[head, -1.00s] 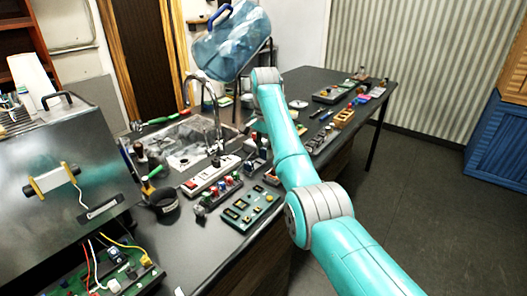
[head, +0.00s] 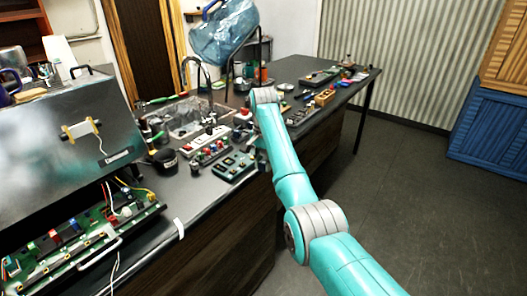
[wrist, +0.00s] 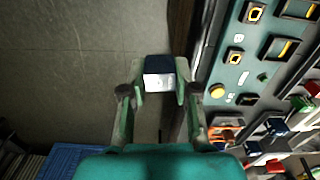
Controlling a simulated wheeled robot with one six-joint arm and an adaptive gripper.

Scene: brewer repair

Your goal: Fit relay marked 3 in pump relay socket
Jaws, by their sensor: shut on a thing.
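My gripper (wrist: 160,76) is shut on a small block, a relay with a dark blue top and a pale face (wrist: 159,82), in the wrist view. It holds the relay over the floor, just off the counter's edge. Any mark on the relay is too small to read. In the head view the gripper is hidden beyond my arm. A green circuit board (head: 75,262) with coloured parts lies in the open lower part of the steel brewer (head: 60,165) at the left. I cannot tell which socket there is the pump relay socket.
A teal panel with square sockets (head: 235,167) lies on the dark counter; it also shows in the wrist view (wrist: 235,72). Trays of coloured parts (head: 207,150), a black cup (head: 165,159) and a sink (head: 195,120) stand near. The floor (head: 410,195) at right is clear.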

